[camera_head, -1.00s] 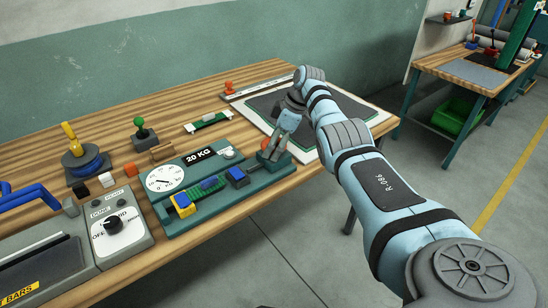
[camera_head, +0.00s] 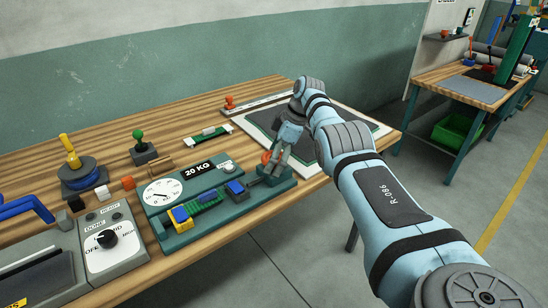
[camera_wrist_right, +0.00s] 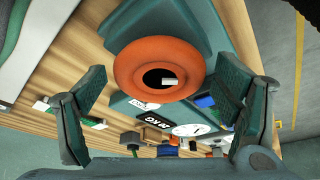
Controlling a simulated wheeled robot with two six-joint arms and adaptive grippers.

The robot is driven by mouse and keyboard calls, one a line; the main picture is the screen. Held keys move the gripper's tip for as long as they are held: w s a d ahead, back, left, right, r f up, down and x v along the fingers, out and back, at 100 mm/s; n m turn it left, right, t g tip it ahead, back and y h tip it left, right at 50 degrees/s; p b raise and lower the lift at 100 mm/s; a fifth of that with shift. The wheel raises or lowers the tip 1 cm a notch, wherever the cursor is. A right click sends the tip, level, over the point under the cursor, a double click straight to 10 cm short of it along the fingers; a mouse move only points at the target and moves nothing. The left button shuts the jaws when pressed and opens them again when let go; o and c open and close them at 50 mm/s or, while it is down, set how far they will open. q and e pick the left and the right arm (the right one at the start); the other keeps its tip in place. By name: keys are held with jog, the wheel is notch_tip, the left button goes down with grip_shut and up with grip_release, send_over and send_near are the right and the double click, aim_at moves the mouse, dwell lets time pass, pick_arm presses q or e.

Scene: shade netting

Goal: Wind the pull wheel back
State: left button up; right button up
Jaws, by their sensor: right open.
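The orange pull wheel (camera_head: 267,157) is at the right end of a green test fixture (camera_head: 187,232) on the wooden bench. My gripper partly hides it in the head view. In the right wrist view the wheel (camera_wrist_right: 128,68) is a thick orange ring with a dark centre, large and near the middle. My right gripper (camera_head: 277,166) is over the fixture's right end. Its two fingers stand wide apart on either side of the wheel in the wrist view (camera_wrist_right: 160,108), with gaps and no visible contact. My left gripper is not in view.
The fixture carries a round dial (camera_head: 162,192), a 20 KG plate (camera_head: 198,171) and yellow and blue clamp blocks. A heat-bar machine with a control box (camera_head: 115,255) stands at left. A framed dark mat (camera_head: 372,125) lies behind my arm. A second bench (camera_head: 462,90) is at right.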

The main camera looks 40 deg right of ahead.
jog(key=v, duration=1.2)
jog(key=shift+w+a, duration=0.1)
